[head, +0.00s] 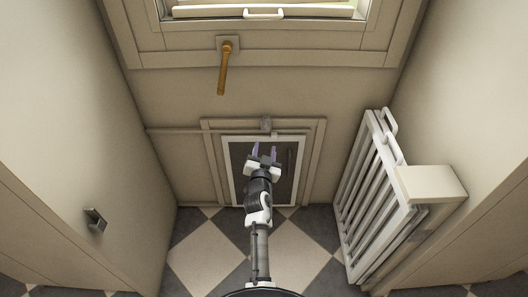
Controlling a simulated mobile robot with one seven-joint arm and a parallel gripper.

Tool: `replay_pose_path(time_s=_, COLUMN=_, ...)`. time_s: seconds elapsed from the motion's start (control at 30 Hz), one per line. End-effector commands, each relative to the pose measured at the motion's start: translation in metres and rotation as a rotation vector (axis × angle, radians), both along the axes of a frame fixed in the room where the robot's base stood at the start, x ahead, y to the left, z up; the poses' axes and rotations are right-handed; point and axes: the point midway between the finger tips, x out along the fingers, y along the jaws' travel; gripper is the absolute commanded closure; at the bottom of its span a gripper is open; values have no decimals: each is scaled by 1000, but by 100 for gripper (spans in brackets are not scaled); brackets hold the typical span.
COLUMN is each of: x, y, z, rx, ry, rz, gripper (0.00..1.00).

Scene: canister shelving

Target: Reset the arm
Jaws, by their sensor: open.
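My gripper (264,152) is at the end of my arm, which reaches forward from the bottom middle of the head view. Its two purple-tipped fingers are apart, with nothing seen between them. It shows in front of a small dark panel in a white frame (232,172) low on the far wall. How far it is from the panel I cannot tell. My arm hides part of the panel and of the floor.
A white slatted rack (362,200) stands at the right wall beside a beige box (432,184). An orange-brown handle (225,70) hangs below the window sill (262,13). A small metal fitting (95,220) is on the left wall. Checkered floor (205,255) is clear beside my arm.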

Motion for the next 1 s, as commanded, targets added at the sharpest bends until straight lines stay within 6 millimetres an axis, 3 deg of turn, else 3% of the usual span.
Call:
replay_pose_path(time_s=0.73, x=1, y=5, z=7, rx=-3, ry=-11, rz=10, gripper=56)
replay_pose_path(time_s=0.87, x=5, y=38, z=44, rx=-15, ry=-79, rz=71, gripper=56)
replay_pose_path(time_s=1.0, x=1, y=104, z=119, rx=-38, ry=-220, rz=191, gripper=56)
